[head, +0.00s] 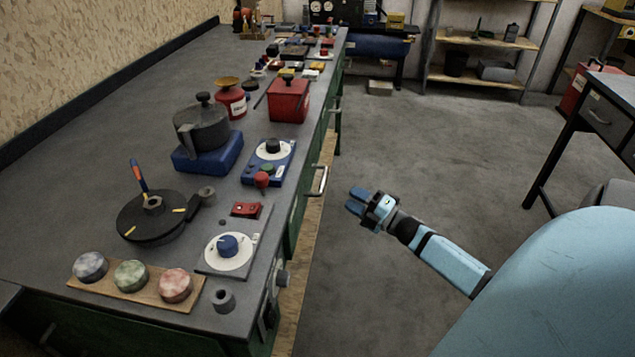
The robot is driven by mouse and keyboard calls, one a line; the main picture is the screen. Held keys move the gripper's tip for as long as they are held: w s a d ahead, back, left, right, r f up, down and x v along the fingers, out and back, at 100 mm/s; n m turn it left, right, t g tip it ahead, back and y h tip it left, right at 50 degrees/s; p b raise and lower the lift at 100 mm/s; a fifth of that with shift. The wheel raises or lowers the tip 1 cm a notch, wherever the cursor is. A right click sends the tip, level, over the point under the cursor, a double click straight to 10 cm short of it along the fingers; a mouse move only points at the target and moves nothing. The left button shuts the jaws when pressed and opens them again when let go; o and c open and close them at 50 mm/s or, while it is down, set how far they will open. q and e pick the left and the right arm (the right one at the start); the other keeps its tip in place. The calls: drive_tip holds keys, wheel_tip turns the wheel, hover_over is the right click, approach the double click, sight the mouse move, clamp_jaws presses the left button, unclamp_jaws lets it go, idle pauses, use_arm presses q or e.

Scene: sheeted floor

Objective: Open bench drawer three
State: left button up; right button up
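The long workbench (75,190) has a grey top and a green front that is seen at a steep angle along its right side. A metal bar handle (321,181) sticks out from that front near the middle. Another handle (339,118) shows farther along. I cannot tell which front is drawer three, as no numbers can be read. My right gripper (352,201) is to the right of the nearer handle, apart from it, with its blue fingers pointing left. The fingers are spread with nothing between them. My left gripper is not in view.
The bench top carries a dial panel (228,251), a black disc (150,216), a pot (203,125) and a red box (288,101). A desk (606,108) stands at the right and shelves (492,42) at the back. The floor (430,150) between is clear.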

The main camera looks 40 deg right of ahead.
sight(323, 180)
drive_tip(key=b+x, duration=0.1)
drive_tip(key=x, duration=0.9)
drive_tip(key=shift+w, duration=0.15)
clamp_jaws()
